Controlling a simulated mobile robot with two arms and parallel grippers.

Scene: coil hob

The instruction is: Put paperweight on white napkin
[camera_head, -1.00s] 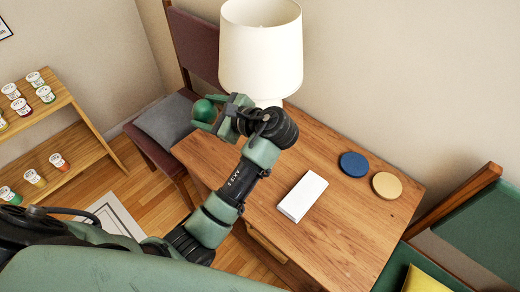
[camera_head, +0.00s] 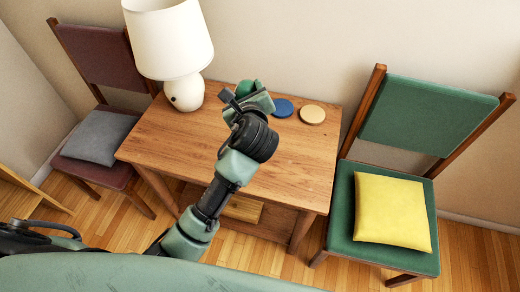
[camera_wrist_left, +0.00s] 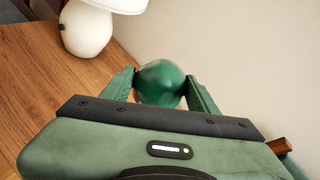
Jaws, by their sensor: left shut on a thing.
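The paperweight is a dark green ball (camera_wrist_left: 160,84), held between the two fingers of my left gripper (camera_wrist_left: 161,90) in the left wrist view. In the head view the left gripper (camera_head: 248,94) is over the back part of the wooden table (camera_head: 170,135), with the green ball (camera_head: 247,86) at its tip. The gripper is shut on the ball. The white napkin is not visible now; my left arm and gripper cover part of the tabletop. My right gripper is not in view.
A white lamp (camera_head: 184,92) stands at the table's back left. A blue coaster (camera_head: 284,107) and a tan coaster (camera_head: 312,114) lie at the back right. A green chair with a yellow cushion (camera_head: 392,210) is on the right, a dark red chair (camera_head: 97,52) on the left.

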